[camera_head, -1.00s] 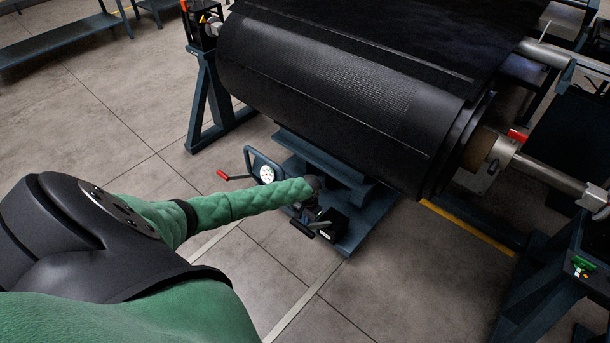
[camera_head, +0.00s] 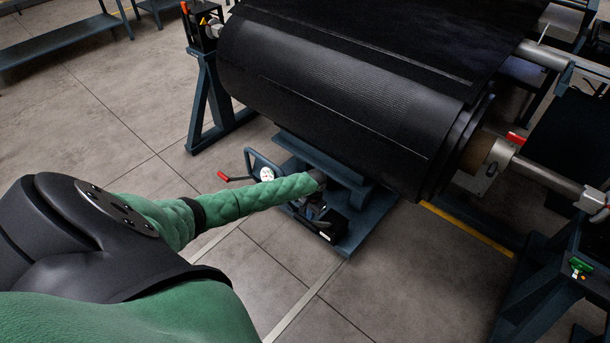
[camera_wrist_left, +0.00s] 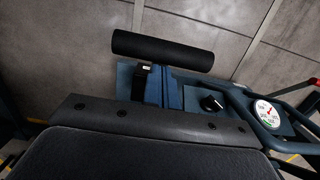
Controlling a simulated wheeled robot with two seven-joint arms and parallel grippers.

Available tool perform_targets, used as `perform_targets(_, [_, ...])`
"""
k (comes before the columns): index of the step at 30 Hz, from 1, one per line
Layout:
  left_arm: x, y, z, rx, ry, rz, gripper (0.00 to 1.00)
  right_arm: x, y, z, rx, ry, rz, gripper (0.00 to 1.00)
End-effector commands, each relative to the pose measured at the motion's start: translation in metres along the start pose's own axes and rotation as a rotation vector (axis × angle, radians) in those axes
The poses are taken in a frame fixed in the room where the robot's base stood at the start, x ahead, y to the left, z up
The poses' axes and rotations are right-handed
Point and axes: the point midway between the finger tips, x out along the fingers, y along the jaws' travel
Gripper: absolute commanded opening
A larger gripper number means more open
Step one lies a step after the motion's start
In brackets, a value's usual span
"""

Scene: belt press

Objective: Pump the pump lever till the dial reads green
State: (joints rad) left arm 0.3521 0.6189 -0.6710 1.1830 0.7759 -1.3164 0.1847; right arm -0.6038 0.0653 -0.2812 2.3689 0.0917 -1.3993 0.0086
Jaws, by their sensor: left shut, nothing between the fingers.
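The blue pump unit stands on the floor below the large roll. Its pump lever has a thick black bar handle (camera_wrist_left: 163,50), which lies across the upper left of the left wrist view. The round white dial (camera_wrist_left: 266,113) has a red needle and a green mark near its lower edge; its reading is too small to be sure. In the head view my forearm partly covers the dial (camera_head: 266,174). My left gripper (camera_head: 326,231) is shut and empty, low at the pump; whether it touches the lever is unclear. My right gripper is not in view.
A red-tipped handle (camera_head: 223,177) sticks out left of the dial. The black roll (camera_head: 330,90) hangs close above the pump. A blue roll stand (camera_head: 207,105) is to the left. The floor in front of the pump is clear.

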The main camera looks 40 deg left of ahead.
Motion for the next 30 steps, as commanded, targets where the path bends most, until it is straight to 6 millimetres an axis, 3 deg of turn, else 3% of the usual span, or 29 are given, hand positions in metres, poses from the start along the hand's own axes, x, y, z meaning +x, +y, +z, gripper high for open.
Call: perform_targets(30, [-0.035, 0.0, -0.036, 0.0, 0.0, 0.0, 0.0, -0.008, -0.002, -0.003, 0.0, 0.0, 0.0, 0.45])
